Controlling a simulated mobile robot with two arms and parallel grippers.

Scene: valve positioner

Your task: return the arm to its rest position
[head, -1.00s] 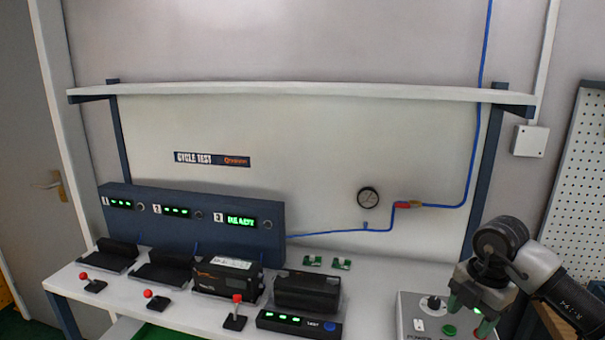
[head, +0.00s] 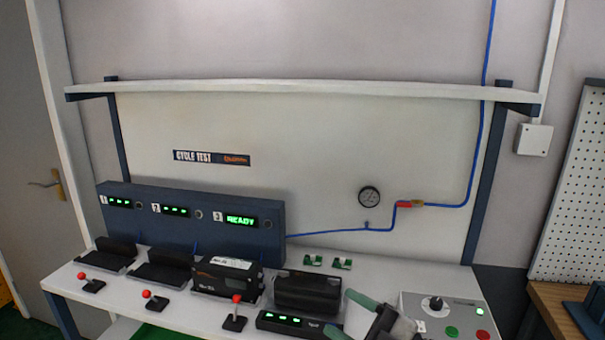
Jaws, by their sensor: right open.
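My right gripper (head: 348,316) is at the bottom of the head view, right of centre. Its two green-tipped fingers are spread apart with nothing between them, and they point to the left. It is in front of the bench, between the black cradle (head: 307,292) and the grey control box (head: 462,312). Most of my right arm is below the picture edge. My left gripper does not show.
The white bench (head: 190,314) carries a blue three-station panel (head: 150,224), whose third display reads READY. A black device (head: 226,277) sits at the third station. Red-knobbed levers (head: 236,312) stand in front. A shelf (head: 300,90) spans above.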

